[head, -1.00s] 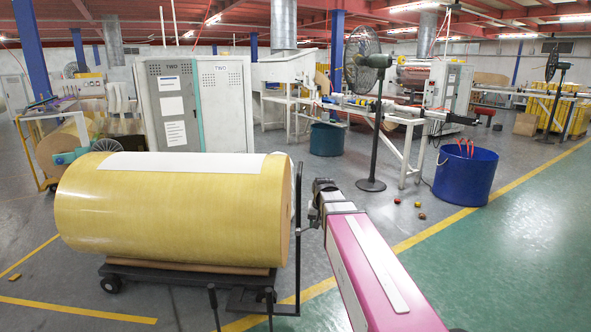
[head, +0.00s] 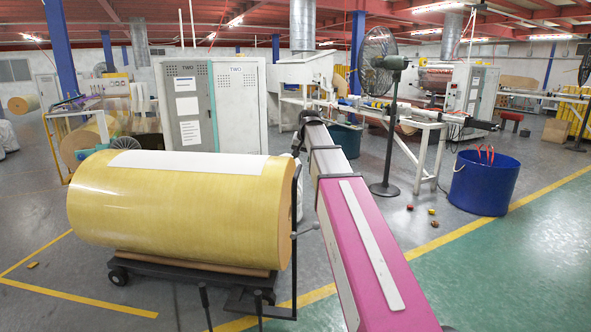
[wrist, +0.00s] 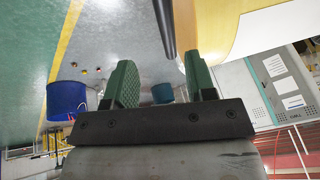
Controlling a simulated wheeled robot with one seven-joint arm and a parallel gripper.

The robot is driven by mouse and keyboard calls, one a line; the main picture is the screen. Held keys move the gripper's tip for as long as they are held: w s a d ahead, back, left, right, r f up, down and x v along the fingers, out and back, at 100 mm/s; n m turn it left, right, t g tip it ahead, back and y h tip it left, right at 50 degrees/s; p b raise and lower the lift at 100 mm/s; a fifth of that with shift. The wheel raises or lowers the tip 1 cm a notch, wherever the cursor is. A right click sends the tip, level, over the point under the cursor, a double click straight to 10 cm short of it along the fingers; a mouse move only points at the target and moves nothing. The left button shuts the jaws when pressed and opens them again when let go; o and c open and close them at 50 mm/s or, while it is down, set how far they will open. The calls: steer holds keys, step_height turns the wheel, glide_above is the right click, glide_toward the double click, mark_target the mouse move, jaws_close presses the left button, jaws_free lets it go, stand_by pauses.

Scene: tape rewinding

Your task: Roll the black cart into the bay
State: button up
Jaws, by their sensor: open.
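The black cart (head: 180,282) stands on the grey floor at the lower left of the head view, carrying a large yellow roll (head: 175,208). Its dark upright handle frame (head: 296,235) rises at the roll's right end. My gripper (head: 297,146) is above the handle's upper end in the head view, small and partly hidden by my wrist. In the wrist view its two green fingers (wrist: 158,60) are apart with nothing between them. A dark bar (wrist: 165,28) lies beyond the fingertips there, beside the yellow roll; I see no contact.
Yellow lines (head: 80,297) mark the floor left and in front of the cart. A black fan (head: 383,130), a blue tub (head: 485,182) and small items (head: 431,211) stand or lie to the right. Grey cabinets (head: 210,105) stand behind the roll. Green floor at right is open.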

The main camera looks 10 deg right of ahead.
mark_target(298, 170)
steer(key=x, duration=0.3)
steer(key=w+x, duration=0.1)
steer(key=x, duration=0.6)
steer(key=shift+w+a+r, duration=0.15)
steer(key=shift+w+r, duration=0.25)
jaws_close()
